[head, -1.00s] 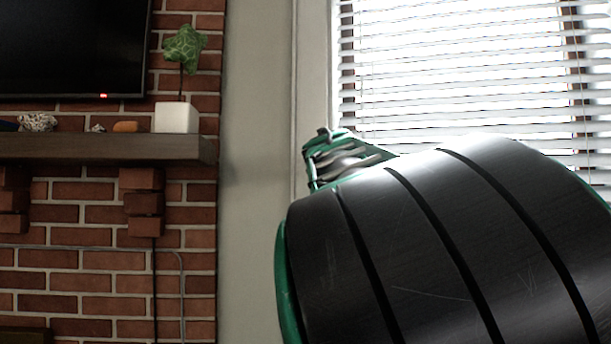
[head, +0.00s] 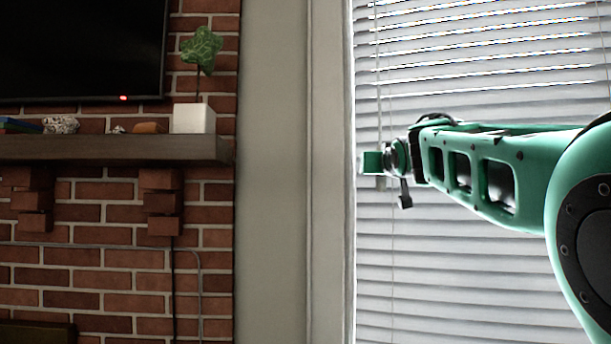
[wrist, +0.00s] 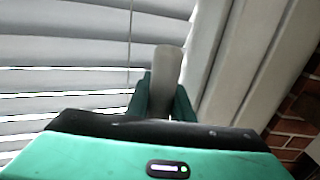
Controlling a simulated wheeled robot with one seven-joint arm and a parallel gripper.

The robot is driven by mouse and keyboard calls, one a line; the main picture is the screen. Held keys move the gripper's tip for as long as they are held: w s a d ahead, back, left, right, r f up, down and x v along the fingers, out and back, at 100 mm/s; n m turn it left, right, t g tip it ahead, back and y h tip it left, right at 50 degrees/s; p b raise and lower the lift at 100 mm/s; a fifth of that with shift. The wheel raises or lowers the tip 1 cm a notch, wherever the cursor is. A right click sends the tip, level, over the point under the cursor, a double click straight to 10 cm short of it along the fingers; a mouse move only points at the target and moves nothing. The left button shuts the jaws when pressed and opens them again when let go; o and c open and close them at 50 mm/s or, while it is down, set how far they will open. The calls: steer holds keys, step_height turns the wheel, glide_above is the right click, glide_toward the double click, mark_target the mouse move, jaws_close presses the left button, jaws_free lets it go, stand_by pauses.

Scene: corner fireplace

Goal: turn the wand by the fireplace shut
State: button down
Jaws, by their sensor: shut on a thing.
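The wand (head: 377,70) is a thin pale rod hanging down the left side of the window blind (head: 470,250). My gripper (head: 373,162) is shut on the wand close to its lower end, which shows just below the green fingers. In the wrist view, the wand (wrist: 167,66) is a grey bar standing up between the two green fingers (wrist: 163,100). The blind slats lie mostly flat against each other in the head view, with thin bright lines between the upper ones. The wrist view shows a few bright gaps at left.
The window frame (head: 330,200) stands just left of my gripper. Further left is the brick fireplace wall (head: 100,280) with a wooden mantel (head: 100,150), a white planter (head: 193,118) and a television (head: 80,45). A thin cord (head: 391,270) hangs near the wand.

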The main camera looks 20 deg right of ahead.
steer(key=shift+a+n+t+y, duration=0.35)
steer(key=shift+n+y, duration=0.45)
steer(key=shift+y, duration=0.4)
steer(key=c, duration=1.6)
jaws_free()
steer(key=shift+a, duration=0.1)
steer(key=shift+o, duration=0.2)
steer(key=shift+s, duration=0.1)
steer(key=s+a, duration=0.2)
steer(key=s, duration=0.8)
steer(key=shift+s+d+f, duration=0.1)
steer(key=shift+f, duration=0.05)
